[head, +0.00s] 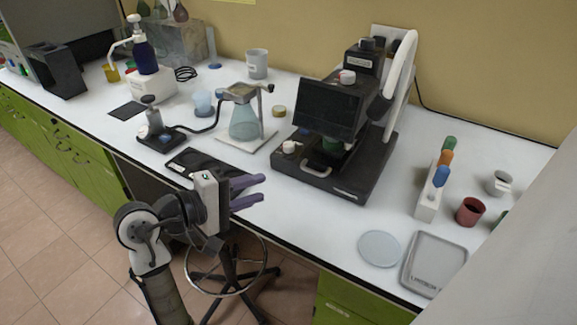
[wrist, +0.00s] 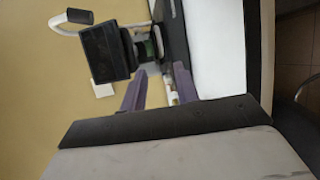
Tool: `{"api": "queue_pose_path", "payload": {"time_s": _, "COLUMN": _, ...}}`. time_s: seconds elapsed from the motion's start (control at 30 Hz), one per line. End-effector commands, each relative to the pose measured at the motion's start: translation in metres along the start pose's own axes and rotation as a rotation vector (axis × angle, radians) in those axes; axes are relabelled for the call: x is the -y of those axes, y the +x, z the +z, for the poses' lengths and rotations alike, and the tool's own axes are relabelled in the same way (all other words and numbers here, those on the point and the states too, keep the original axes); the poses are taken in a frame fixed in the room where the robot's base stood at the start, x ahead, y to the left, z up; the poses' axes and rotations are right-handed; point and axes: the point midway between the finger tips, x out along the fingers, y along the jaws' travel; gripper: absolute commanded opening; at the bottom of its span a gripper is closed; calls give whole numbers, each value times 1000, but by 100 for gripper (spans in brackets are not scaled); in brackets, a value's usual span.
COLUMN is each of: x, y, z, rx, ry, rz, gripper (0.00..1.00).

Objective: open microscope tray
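The microscope (head: 338,118) is a black device with a dark screen, standing on the white bench right of centre. Its dark base carries a light curved handle (head: 318,168) at the front, which looks like the tray's handle; I cannot tell whether the tray is open. My gripper (head: 262,190) has two purple fingers, apart and empty, in front of the bench edge, left of the microscope and clear of it. In the wrist view, the microscope's screen (wrist: 105,52) shows beyond the fingers (wrist: 160,85), with the picture turned sideways.
A flask (head: 245,122) on a stand is left of the microscope, with a black pad (head: 200,165) in front. A tube rack (head: 430,195), red cup (head: 470,211), round dish (head: 379,248) and grey scale (head: 434,263) are at right. A stool (head: 228,270) stands below the bench edge.

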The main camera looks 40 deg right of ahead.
Motion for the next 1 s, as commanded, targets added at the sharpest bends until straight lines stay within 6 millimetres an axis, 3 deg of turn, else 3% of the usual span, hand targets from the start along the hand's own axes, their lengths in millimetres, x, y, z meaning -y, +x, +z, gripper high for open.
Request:
{"api": "queue_pose_path", "payload": {"time_s": 0.6, "x": -2, "y": 114, "z": 0, "rx": -2, "ry": 3, "rz": 1, "gripper": 31}}
{"api": "queue_pose_path", "payload": {"time_s": 0.8, "x": -1, "y": 128, "z": -1, "rx": -5, "ry": 4, "rz": 2, "gripper": 31}}
{"api": "queue_pose_path", "payload": {"time_s": 1.0, "x": -1, "y": 130, "z": -1, "rx": -5, "ry": 5, "rz": 3, "gripper": 31}}
